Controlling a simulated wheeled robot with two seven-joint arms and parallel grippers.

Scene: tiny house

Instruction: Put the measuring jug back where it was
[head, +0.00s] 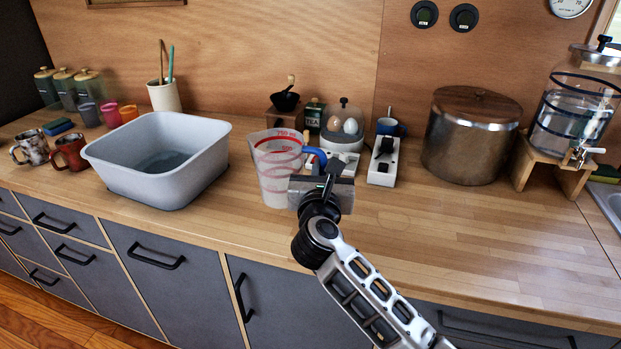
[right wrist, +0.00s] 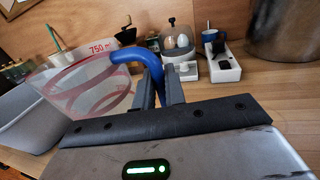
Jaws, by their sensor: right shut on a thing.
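The measuring jug (head: 276,165) is clear with red markings and a blue handle. It is upright at the counter's front half, just right of the grey basin. My right gripper (head: 322,172) is at the jug's right side, shut on the blue handle. In the right wrist view the handle (right wrist: 138,56) runs down between the two fingers (right wrist: 160,90), and the clear jug body (right wrist: 92,88) is to the left. I cannot tell whether the jug's base touches the counter. My left gripper is not in view.
The grey basin (head: 125,165) stands close on the jug's left. Behind the jug are an egg cooker (head: 343,137), a coffee grinder (head: 286,108) and a white power strip (head: 383,165). A large metal pot (head: 468,145) stands right. The front right counter (head: 460,230) is clear.

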